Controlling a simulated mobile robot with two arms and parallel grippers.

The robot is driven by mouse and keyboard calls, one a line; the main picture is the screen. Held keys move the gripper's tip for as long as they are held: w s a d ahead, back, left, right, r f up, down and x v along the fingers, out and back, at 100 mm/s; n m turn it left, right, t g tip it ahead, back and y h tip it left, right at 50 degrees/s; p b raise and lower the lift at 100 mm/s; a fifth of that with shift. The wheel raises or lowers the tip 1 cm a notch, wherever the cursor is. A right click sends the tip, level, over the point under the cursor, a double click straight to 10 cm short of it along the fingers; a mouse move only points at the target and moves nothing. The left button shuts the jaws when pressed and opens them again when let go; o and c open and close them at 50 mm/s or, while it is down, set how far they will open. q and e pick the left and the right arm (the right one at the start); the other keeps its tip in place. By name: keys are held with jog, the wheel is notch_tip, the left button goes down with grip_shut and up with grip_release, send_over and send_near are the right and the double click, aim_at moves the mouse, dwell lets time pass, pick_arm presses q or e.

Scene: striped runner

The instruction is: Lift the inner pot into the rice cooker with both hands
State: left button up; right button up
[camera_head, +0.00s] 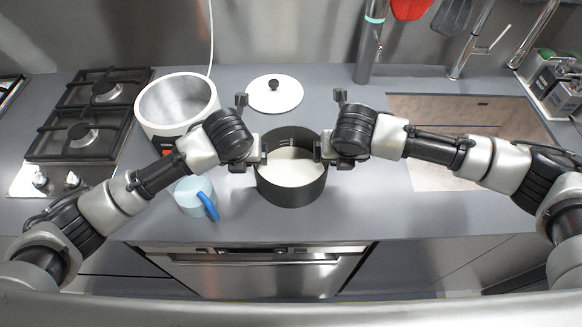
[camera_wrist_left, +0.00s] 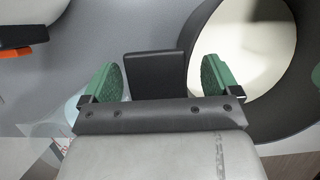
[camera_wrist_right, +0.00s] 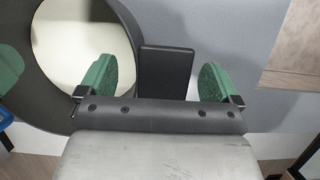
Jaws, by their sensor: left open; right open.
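The inner pot (camera_head: 291,193) is dark with pale contents and stands on the grey counter. Its black side handles show in the left wrist view (camera_wrist_left: 156,74) and the right wrist view (camera_wrist_right: 166,72). My left gripper (camera_head: 262,152) is open at the pot's left side, its green fingers (camera_wrist_left: 158,82) on either side of the handle. My right gripper (camera_head: 322,148) is open at the pot's right side, its fingers (camera_wrist_right: 158,82) likewise on either side of the handle. Contact cannot be told. The rice cooker (camera_head: 166,129), white and open-topped, stands at the back left.
A white lid (camera_head: 288,98) with a dark knob lies behind the pot. A light blue mug (camera_head: 188,197) with a blue handle stands front left. A gas hob (camera_head: 85,130) is at left, a sink (camera_head: 425,172) at right, and a dish rack (camera_head: 556,85) at far right.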

pick_arm(q)
jog(key=shift+w+f, duration=0.15)
jog(key=shift+f, duration=0.3)
pick_arm(e)
jog(key=shift+w+f, duration=0.15)
jog(key=shift+f, duration=0.3)
pick_arm(q)
jog(key=c, duration=1.5)
pick_arm(e)
jog(key=c, duration=1.4)
pick_arm(q)
jog(key=shift+r, duration=0.1)
pick_arm(e)
jog(key=shift+r, duration=0.1)
jog(key=shift+c, duration=0.2)
